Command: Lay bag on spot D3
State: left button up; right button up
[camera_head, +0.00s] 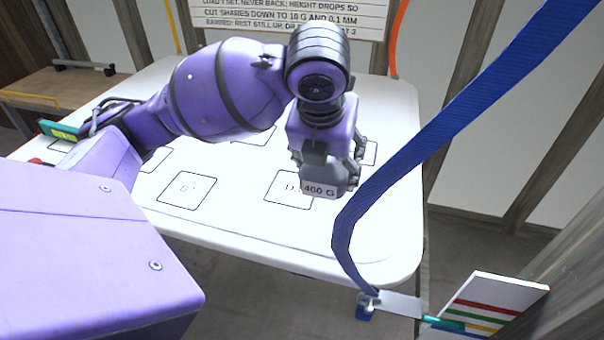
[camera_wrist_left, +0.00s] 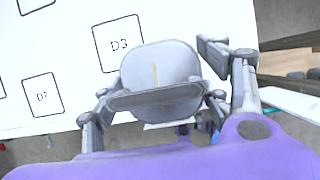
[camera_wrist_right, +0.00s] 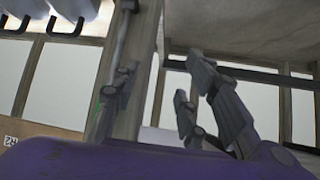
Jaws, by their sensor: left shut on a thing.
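A grey bag (camera_head: 322,188) labelled 400 G hangs at my left gripper (camera_head: 328,160), whose fingers are shut on it. In the left wrist view the bag (camera_wrist_left: 160,62) shows a rounded pale top with a yellow line, between the fingers. Spot D3 (camera_wrist_left: 118,43) is a black-outlined square on the white table, just left of the bag in that view. In the head view the bag overlaps the right part of that square (camera_head: 275,190). Its height above the table is hard to tell. My right gripper (camera_wrist_right: 158,90) shows only in its wrist view, open and empty.
Spot D2 (camera_head: 187,190) lies left of D3 on the white table (camera_head: 390,235). A blue strap (camera_head: 440,130) slants across the right side down to a metal fitting (camera_head: 368,300). A striped board (camera_head: 490,305) stands at lower right.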

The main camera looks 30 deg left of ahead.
pick_arm(q)
jog(key=w+a+f, duration=0.2)
jog(key=a, duration=0.1)
jog(key=w+a+f, duration=0.2)
jog(key=a+f, duration=0.1)
jog(key=a, duration=0.1)
jog(key=w+a+f, duration=0.1)
jog(key=a+f, duration=0.2)
jog(key=shift+w+a+f, duration=0.1)
jog(key=shift+w+a, duration=0.15)
jog(key=shift+w, duration=0.15)
jog(key=shift+w+a+f, duration=0.25)
jog(key=shift+a+f, duration=0.1)
jog(key=shift+f, duration=0.15)
notch_tip(320, 180, down, 2)
jog(key=shift+w+a+f, duration=0.1)
jog(key=shift+f, duration=0.6)
pick_arm(e)
jog(key=s, duration=0.1)
jog(key=s+f, duration=0.1)
jog(key=s, duration=0.1)
jog(key=shift+d+f, duration=0.1)
jog(key=shift+f, duration=0.1)
pick_arm(q)
jog(key=o, duration=1.5)
jog(key=shift+f, duration=0.15)
